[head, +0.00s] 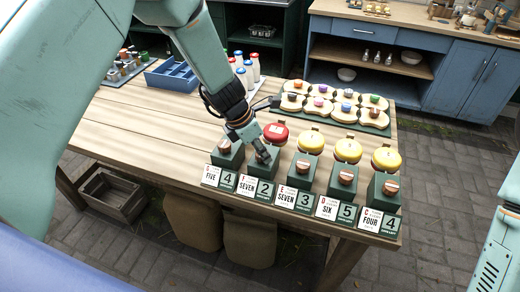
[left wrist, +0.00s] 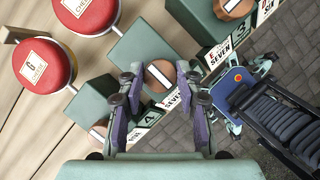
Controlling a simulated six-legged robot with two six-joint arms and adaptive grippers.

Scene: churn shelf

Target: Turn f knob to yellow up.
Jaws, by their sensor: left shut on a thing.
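A row of green blocks with round wooden knobs stands along the table's front edge. The knob on the second block from the left, by a card reading SEVEN and 2, is the f knob (left wrist: 160,77); its white mark lies slanted in the left wrist view. My left gripper (head: 264,155) is shut on this knob, fingers on either side of it, and mostly hides it in the head view. The wheel behind this block is red-topped (head: 276,132). The red wheel marked G (left wrist: 42,65) sits beside it in the left wrist view.
Three yellow wheels, one here (head: 348,150), stand behind the blocks to the right. A neighbouring knob (head: 303,167) is close on the right, and another (head: 224,147) on the left. A green tray (head: 384,132) of bread-shaped pieces lies behind.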

